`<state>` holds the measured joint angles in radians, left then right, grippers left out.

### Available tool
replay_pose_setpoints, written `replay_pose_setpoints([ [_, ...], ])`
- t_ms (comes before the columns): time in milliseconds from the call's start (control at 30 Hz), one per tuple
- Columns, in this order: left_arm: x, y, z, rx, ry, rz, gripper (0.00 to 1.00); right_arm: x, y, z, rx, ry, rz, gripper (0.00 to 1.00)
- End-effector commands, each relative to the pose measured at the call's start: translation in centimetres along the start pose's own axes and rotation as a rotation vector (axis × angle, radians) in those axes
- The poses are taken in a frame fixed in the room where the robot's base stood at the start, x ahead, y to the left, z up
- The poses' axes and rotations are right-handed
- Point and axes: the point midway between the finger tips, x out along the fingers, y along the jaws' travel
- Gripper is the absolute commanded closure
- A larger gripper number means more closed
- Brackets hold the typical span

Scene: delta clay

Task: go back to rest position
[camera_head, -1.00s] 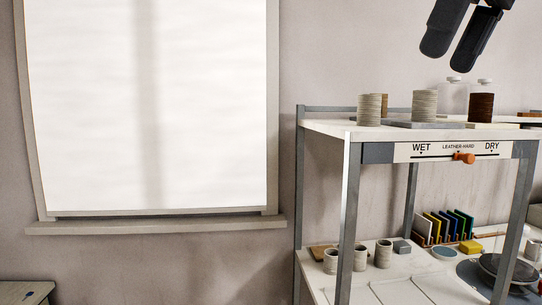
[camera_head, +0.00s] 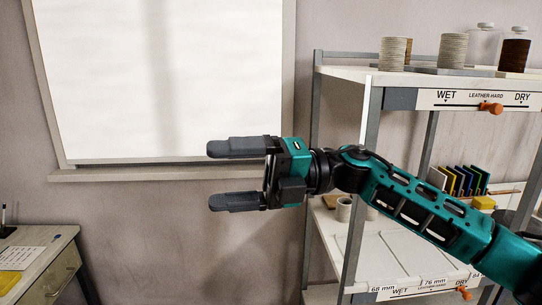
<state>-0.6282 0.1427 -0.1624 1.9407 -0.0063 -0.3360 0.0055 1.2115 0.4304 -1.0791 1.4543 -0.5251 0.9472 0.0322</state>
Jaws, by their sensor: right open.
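My right gripper (camera_head: 232,175) is open and empty, its two dark fingers pointing left in front of the wall below the window. Its teal arm comes in from the lower right and crosses in front of the shelf rack (camera_head: 372,130). My left gripper is not in view.
The rack's top shelf holds ribbed cylinders (camera_head: 393,54) and jars (camera_head: 513,54); its front carries a WET to DRY strip with an orange slider (camera_head: 491,108). Colored plates (camera_head: 463,180) stand on the lower level, partly behind my arm. A desk (camera_head: 45,262) stands at the lower left.

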Motion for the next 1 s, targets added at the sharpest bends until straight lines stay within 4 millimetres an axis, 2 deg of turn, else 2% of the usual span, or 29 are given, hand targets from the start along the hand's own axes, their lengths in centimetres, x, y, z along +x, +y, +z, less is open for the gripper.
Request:
replay_pose_setpoints([
  [133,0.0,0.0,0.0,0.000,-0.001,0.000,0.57,0.4,-2.3,-0.2,0.168,-0.159,0.197,0.11],
  [267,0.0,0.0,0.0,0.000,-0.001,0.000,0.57,-0.5,-4.5,0.0,0.324,-0.320,0.343,0.11],
  [367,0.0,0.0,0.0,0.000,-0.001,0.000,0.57,-1.9,-6.8,-0.1,0.452,-0.454,0.441,0.11],
  [567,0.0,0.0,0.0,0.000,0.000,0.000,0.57,-5.8,-12.9,-1.4,0.728,-0.746,0.595,0.11],
  [667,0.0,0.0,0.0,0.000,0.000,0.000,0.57,-8.3,-16.7,-3.0,0.872,-0.903,0.650,0.11],
  [767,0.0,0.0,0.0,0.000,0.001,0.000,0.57,-10.7,-20.7,-5.5,1.020,-1.062,0.690,0.11],
  [867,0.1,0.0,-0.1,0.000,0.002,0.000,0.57,-13.2,-24.8,-9.0,1.170,-1.225,0.716,0.11],
  [967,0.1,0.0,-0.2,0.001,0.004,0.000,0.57,-15.6,-28.8,-13.6,1.319,-1.393,0.723,0.11],
  [1000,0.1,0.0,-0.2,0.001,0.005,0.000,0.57,-16.4,-30.2,-15.6,1.379,-1.460,0.722,0.11],
])
